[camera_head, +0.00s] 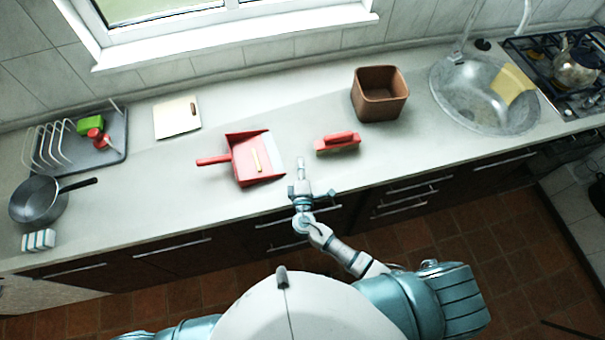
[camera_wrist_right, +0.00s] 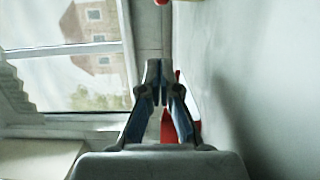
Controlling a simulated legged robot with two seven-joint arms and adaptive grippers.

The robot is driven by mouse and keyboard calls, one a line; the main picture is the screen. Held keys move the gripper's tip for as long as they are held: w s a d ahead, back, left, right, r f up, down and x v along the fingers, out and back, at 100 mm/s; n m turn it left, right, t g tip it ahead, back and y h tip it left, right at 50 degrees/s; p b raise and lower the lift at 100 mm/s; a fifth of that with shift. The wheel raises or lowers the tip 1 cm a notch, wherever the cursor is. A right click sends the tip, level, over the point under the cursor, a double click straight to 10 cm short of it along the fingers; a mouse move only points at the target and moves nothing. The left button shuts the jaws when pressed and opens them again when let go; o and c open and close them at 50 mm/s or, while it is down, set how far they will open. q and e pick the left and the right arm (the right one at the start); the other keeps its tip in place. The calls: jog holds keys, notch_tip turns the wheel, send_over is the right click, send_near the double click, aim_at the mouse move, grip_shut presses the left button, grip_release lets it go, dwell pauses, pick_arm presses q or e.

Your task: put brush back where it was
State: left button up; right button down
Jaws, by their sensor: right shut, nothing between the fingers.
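The brush (camera_head: 337,143), a red block with a raised red handle, lies on the grey counter to the right of the dustpan. The red dustpan (camera_head: 240,163) lies on the counter with its handle to the left and a small yellowish piece (camera_head: 256,160) in it. My right gripper (camera_head: 300,165) is shut and empty near the counter's front, between dustpan and brush and touching neither. In the right wrist view its closed fingers (camera_wrist_right: 160,80) have a red thing (camera_wrist_right: 180,115) behind them, apparently the dustpan. My left gripper is out of view.
A brown square bin (camera_head: 379,94) stands behind the brush, left of the sink (camera_head: 478,95). A board (camera_head: 177,118), dish rack (camera_head: 60,150) and pan (camera_head: 38,198) are at the left. The counter's front is clear around my right gripper.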

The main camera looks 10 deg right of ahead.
aim_at(324, 150)
jog(key=w, duration=0.1)
jog(key=w+d, duration=0.1)
jog(key=w, duration=0.1)
jog(key=shift+d+p, duration=0.1)
jog(key=shift+p, duration=0.2)
jog(key=shift+d+p, duration=0.4)
jog(key=shift+d, duration=1.3)
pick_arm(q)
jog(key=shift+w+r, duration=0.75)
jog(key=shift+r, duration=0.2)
pick_arm(e)
jog(key=shift+d+f, duration=0.1)
jog(key=shift+d, duration=0.3)
jog(key=shift+w+d+f+b, duration=0.1)
jog(key=shift+d+b, duration=0.75)
jog(key=shift+d, duration=0.7)
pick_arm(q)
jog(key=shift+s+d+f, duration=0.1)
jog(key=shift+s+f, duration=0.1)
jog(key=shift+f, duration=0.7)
pick_arm(e)
jog(key=shift+d, duration=0.25)
